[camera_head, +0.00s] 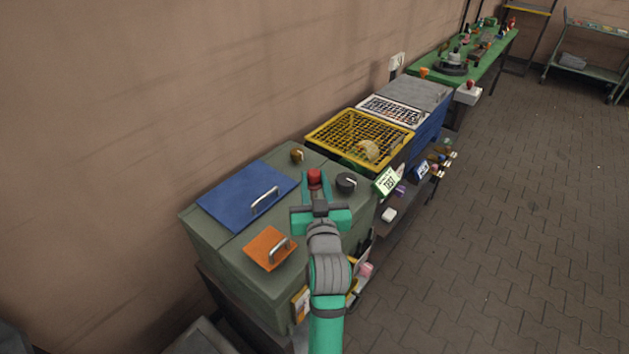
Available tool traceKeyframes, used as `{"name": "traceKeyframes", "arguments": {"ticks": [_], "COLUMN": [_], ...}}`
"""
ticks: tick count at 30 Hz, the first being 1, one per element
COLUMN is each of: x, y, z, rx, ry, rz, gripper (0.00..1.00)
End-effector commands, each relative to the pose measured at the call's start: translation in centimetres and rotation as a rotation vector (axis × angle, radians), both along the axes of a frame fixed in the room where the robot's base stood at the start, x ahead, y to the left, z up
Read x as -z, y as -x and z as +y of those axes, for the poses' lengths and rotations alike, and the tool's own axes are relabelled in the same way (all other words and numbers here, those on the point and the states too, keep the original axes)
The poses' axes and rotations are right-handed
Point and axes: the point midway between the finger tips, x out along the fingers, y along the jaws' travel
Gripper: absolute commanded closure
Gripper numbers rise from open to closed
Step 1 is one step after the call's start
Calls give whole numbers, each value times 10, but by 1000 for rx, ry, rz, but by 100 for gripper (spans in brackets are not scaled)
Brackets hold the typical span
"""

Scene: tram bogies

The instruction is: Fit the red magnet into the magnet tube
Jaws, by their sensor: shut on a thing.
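My gripper (315,187) is over the grey-green cabinet top, its teal fingers shut on the red magnet (314,177). The magnet stands up between the fingertips, its lower part hidden by them. A dark round piece (346,181) with a light mark sits on the cabinet just right of the magnet. A small brown-orange piece (296,155) stands behind and left of the magnet. I cannot tell which thing is the magnet tube, or whether the magnet touches anything below.
The cabinet top (225,240) bears a blue lid (247,195) and an orange lid (269,249), both with handles. A yellow mesh basket (322,140) and a white basket (398,108) stand behind. A green sign (387,182) is at right. Paved floor (520,230) is open.

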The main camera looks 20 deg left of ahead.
Motion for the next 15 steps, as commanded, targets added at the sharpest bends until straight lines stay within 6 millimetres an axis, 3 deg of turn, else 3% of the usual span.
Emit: {"name": "traceKeyframes", "arguments": {"ticks": [15], "x": [-1], "y": [2], "z": [0], "rx": [0], "ry": [0], "rz": [-1], "gripper": [98]}}
